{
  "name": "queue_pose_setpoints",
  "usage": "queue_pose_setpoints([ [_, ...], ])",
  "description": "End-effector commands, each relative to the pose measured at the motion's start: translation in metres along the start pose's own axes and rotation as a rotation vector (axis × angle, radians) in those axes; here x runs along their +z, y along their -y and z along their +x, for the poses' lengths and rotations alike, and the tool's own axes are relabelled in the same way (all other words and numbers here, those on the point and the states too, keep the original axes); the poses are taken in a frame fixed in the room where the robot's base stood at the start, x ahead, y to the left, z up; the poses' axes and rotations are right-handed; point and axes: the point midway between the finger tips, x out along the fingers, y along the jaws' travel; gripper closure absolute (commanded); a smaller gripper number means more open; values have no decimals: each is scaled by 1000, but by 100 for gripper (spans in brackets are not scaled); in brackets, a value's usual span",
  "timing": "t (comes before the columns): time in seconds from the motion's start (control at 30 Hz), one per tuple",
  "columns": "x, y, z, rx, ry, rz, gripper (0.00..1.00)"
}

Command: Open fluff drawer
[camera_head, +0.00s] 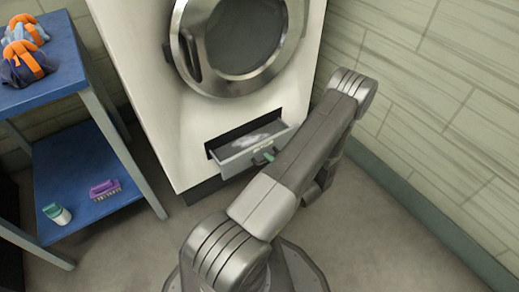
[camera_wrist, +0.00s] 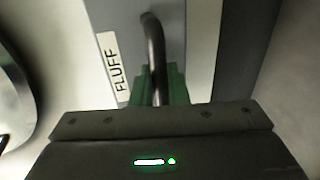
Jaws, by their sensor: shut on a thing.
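The fluff drawer (camera_head: 238,155) sits low in the front of the white machine, below the round door. It is pulled partly out, and grey-white fluff (camera_head: 254,139) shows inside it. In the wrist view the drawer's grey front carries a white label reading FLUFF (camera_wrist: 114,68) beside a dark bar handle (camera_wrist: 154,50). My gripper (camera_wrist: 158,92) has green fingers shut on the handle. In the head view my gripper (camera_head: 268,157) is at the drawer front, partly hidden by my arm.
The white machine (camera_head: 150,100) has a round metal-rimmed door (camera_head: 183,45), which is shut. A blue two-tier table (camera_head: 60,75) stands at left with blue-orange bags (camera_head: 27,62) on top. A purple brush (camera_head: 104,189) and a white-green bottle (camera_head: 57,213) are on its lower shelf.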

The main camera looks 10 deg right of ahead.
Motion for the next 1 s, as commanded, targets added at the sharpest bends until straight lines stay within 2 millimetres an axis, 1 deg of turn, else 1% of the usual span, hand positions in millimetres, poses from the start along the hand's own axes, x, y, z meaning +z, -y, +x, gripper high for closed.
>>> queue_pose_setpoints([
  [0.03, 2, 3, -14, -1, 6, 4, 100],
  [0.2, 1, 10, -49, 0, 5, 3, 100],
  [0.3, 0, 13, -63, 0, 3, 2, 100],
  [0.4, 0, 15, -73, -1, 2, 2, 100],
  [0.6, 0, 17, -81, -1, 1, 0, 100],
  [0.9, 0, 17, -81, -1, 0, 0, 100],
  [0.93, 0, 17, -81, -1, 0, 0, 80],
  [1.0, 0, 17, -81, -1, 0, 0, 68],
])
